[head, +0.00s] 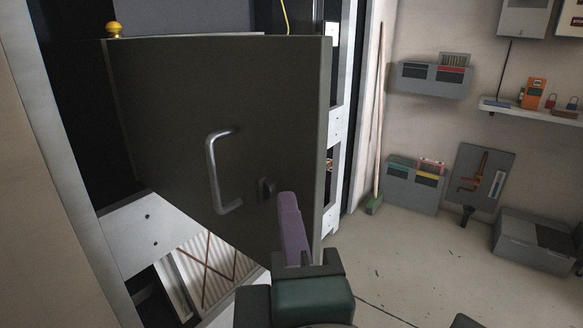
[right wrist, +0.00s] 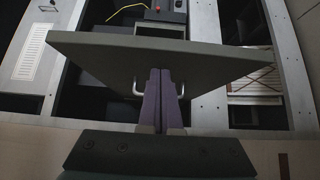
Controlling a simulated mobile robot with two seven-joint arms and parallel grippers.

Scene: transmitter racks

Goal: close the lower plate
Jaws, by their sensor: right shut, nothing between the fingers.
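The lower plate (head: 150,130) is a dark grey-green hinged panel with a silver bow handle (head: 216,172) and a small dark latch beside it. It stands swung open, out from the rack. In the right wrist view the plate (right wrist: 220,65) spans the picture, seen nearly edge-on. My right gripper (head: 288,200) is shut and empty, its purple fingers in front of the plate, right of the handle and near the latch. The fingers also show in the right wrist view (right wrist: 159,75), overlapping the plate's face; I cannot tell whether they touch it. My left gripper is not in view.
The rack frame (head: 150,235) is behind the plate, with a dark opening. A yellow knob (head: 113,29) shows at the plate's upper left. A broom (head: 376,130) leans on the wall. Grey boxes (head: 535,242) stand at the right. The floor (head: 420,260) right of the plate is clear.

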